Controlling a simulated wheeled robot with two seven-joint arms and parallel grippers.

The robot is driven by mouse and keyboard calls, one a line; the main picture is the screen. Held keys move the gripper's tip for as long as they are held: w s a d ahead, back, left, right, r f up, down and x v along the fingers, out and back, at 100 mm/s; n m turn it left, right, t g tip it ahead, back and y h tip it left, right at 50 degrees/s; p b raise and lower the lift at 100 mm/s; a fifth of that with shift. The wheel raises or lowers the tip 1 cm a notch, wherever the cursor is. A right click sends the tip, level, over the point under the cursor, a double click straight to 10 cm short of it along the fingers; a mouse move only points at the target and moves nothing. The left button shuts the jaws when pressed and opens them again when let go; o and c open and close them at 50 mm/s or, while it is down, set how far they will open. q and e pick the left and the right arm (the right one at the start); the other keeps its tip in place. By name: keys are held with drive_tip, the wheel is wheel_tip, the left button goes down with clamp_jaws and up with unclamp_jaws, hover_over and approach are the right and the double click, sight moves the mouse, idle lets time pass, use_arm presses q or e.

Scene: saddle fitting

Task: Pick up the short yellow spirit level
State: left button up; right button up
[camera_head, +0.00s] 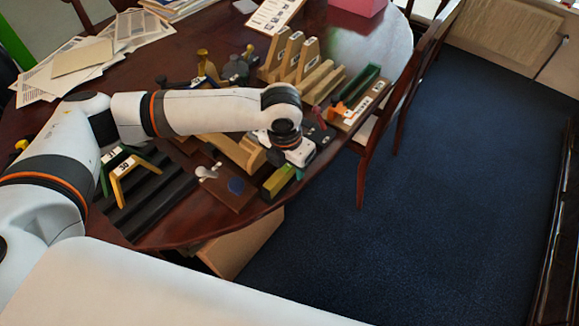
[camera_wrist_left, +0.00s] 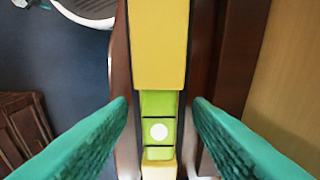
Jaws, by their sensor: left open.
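The short yellow spirit level (camera_wrist_left: 160,45) runs lengthwise up the middle of the left wrist view. Its green vial window (camera_wrist_left: 159,125) with a pale bubble is near the bottom of that view. My left gripper (camera_wrist_left: 160,104) is open, with one teal finger on each side of the level and a visible gap on both sides. In the head view the yellow level (camera_head: 277,181) lies near the table's front right edge, partly hidden by my left gripper (camera_head: 296,170), which points down over it. My right gripper is not in view.
A brown board (camera_head: 228,188) and a black stepped block (camera_head: 148,203) are to the left on the table (camera_head: 190,230). Wooden saddle shapes (camera_head: 292,58) and a green bar (camera_head: 359,88) stand behind. A chair (camera_head: 385,120) is close on the right.

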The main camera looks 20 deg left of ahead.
use_arm(q)
clamp_jaws()
drive_tip(key=shift+r, duration=0.1)
